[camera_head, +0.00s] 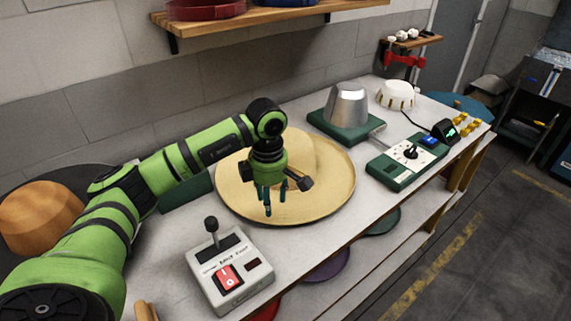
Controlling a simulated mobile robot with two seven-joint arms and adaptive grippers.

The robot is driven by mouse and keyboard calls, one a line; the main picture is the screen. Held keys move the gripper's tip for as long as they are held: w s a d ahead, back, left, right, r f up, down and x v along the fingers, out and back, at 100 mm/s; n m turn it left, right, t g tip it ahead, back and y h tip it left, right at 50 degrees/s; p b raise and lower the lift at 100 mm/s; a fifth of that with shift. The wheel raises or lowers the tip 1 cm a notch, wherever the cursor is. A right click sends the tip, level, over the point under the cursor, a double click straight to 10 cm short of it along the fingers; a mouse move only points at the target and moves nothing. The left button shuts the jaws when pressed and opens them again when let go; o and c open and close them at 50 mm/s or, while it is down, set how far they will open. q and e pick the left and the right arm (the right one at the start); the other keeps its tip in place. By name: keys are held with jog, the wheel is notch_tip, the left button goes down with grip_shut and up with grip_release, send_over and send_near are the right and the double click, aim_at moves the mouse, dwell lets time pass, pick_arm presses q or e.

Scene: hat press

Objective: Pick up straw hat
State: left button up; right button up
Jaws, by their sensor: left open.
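The straw hat (325,188) is pale yellow with a wide round brim and lies on the grey workbench near the middle of the view. My left gripper (276,206) hangs above the hat with its fingers pointing down, in front of the crown's left part and the near brim. Its fingers are apart with nothing seen between them. I cannot tell whether the fingertips touch the hat. My arm and gripper hide part of the hat's left side. My right gripper is not in view.
A control box (229,272) with a lever and red switch stands in front of the hat. A metal hat form (346,104) on a green base stands behind it, with a green control panel (407,160) to the right. A brown hat (40,213) is at far left.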

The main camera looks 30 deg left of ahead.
aim_at(274, 219)
pick_arm(q)
jog(key=f+p, duration=0.1)
jog(key=f, duration=0.1)
jog(key=f+p, duration=0.1)
jog(key=f, duration=0.3)
jog(key=shift+d+f+p, duration=0.1)
jog(key=shift+d+p, duration=0.25)
jog(key=shift+p, duration=0.05)
jog(key=shift+f, duration=0.2)
grip_shut()
